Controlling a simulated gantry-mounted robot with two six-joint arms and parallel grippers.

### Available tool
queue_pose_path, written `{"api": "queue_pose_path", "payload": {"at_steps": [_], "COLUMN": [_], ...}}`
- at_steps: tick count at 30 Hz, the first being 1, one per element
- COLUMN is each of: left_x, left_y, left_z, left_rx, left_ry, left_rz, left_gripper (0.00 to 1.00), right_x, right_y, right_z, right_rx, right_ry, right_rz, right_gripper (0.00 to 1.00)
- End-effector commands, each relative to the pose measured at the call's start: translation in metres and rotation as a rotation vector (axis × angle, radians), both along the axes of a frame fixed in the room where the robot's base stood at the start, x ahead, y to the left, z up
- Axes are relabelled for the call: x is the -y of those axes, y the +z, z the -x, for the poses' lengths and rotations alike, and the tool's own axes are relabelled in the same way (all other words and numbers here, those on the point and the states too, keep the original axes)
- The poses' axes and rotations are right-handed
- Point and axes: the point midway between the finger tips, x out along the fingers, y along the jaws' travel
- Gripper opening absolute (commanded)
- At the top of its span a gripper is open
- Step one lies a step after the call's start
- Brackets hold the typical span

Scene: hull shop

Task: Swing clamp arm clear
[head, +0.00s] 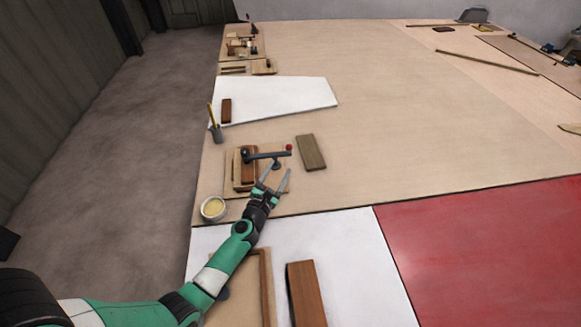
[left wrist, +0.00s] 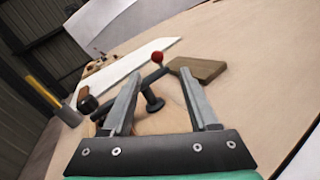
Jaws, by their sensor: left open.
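The clamp arm (head: 263,155) is a dark bar with a red ball (head: 289,147) at its right end and a dark spindle with a round foot hanging below. It runs across a reddish-brown block (head: 248,170) on a small wooden base (head: 231,181) at the left edge of the table. My left gripper (head: 277,174) is open, just on the near side of the bar's right part. In the left wrist view the clamp arm (left wrist: 152,81) and its spindle (left wrist: 152,101) show between the open fingers (left wrist: 159,75). I cannot tell whether they touch. My right gripper is not in view.
A loose brown block (head: 311,152) lies right of the clamp. A bowl (head: 213,208) and a pencil cup (head: 216,133) stand near the table's left edge. A white panel (head: 280,96) lies beyond. The table's middle (head: 410,130) is clear.

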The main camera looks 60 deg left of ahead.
Motion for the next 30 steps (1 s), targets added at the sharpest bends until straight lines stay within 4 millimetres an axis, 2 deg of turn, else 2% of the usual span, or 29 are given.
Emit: {"api": "queue_pose_path", "payload": {"at_steps": [1, 6, 10, 14, 24, 30], "left_x": [-0.004, -0.007, -0.012, -0.027, -0.073, -0.082], "left_y": [-0.011, -0.007, -0.007, -0.007, -0.010, -0.006], "left_z": [0.003, 0.004, -0.003, -0.020, -0.074, -0.085], "left_rx": [-0.001, 0.001, 0.002, 0.003, 0.003, 0.003], "left_ry": [0.009, 0.014, 0.014, 0.014, 0.013, 0.012], "left_rz": [-0.001, -0.003, -0.005, -0.005, -0.006, -0.005], "left_gripper": [0.60, 0.60, 0.60, 0.60, 0.60, 0.60], "right_x": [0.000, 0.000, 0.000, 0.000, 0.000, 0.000], "right_y": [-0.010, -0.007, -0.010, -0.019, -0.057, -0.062], "right_z": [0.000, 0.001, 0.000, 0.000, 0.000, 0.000], "right_rx": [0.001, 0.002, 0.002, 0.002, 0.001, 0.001], "right_ry": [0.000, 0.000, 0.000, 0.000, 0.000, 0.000], "right_rz": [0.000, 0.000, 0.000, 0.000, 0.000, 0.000], "right_gripper": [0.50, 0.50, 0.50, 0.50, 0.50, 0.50]}}
